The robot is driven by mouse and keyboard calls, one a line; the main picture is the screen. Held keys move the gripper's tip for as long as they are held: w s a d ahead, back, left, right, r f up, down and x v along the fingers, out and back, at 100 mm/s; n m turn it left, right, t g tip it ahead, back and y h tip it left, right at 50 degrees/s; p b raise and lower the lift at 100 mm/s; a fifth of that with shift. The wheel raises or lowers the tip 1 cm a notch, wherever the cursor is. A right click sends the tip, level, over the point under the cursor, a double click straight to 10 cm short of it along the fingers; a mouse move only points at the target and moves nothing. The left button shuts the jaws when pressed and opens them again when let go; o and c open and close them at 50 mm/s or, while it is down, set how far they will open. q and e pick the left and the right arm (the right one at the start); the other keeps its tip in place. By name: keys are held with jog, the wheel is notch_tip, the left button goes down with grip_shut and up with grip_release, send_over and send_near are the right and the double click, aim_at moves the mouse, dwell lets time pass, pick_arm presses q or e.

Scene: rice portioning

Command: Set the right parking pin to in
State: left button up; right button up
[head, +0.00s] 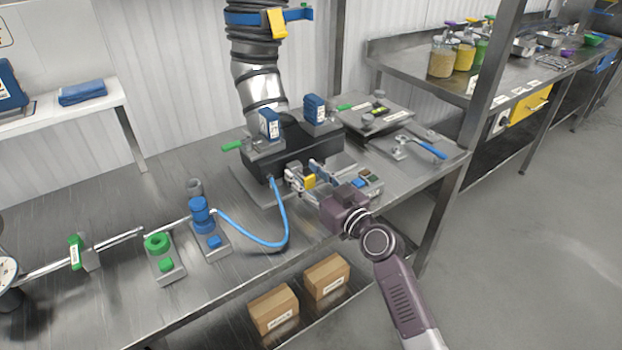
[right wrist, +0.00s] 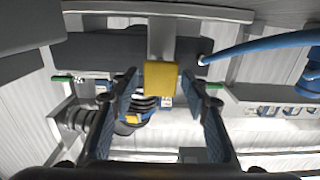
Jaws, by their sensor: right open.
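My right gripper (head: 304,174) is open at the front of the black box (head: 257,165). In the right wrist view its two blue-padded fingers (right wrist: 163,100) stand on either side of a yellow block (right wrist: 160,78), with a gap on both sides. The yellow block (head: 309,182) also shows in the head view by the fingers. Green handles stick out at the box's left (head: 232,146) and right (head: 344,107). I cannot tell which part is the right parking pin, or whether it is in or out.
A blue hose (head: 283,230) loops from the box to a blue valve (head: 199,208). A green valve (head: 157,243) stands farther left. A blue-handled tool (head: 428,148) lies to the right. Cardboard boxes (head: 273,309) sit below the table's front edge.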

jog(key=shift+s+d+f, duration=0.1)
jog(key=shift+s+d, duration=0.1)
jog(key=shift+d, duration=0.05)
jog(key=v, duration=1.1)
jog(key=shift+s, duration=0.2)
pick_arm(q)
jog(key=shift+s, duration=0.2)
jog(key=shift+o, duration=0.3)
jog(key=shift+s+d, duration=0.1)
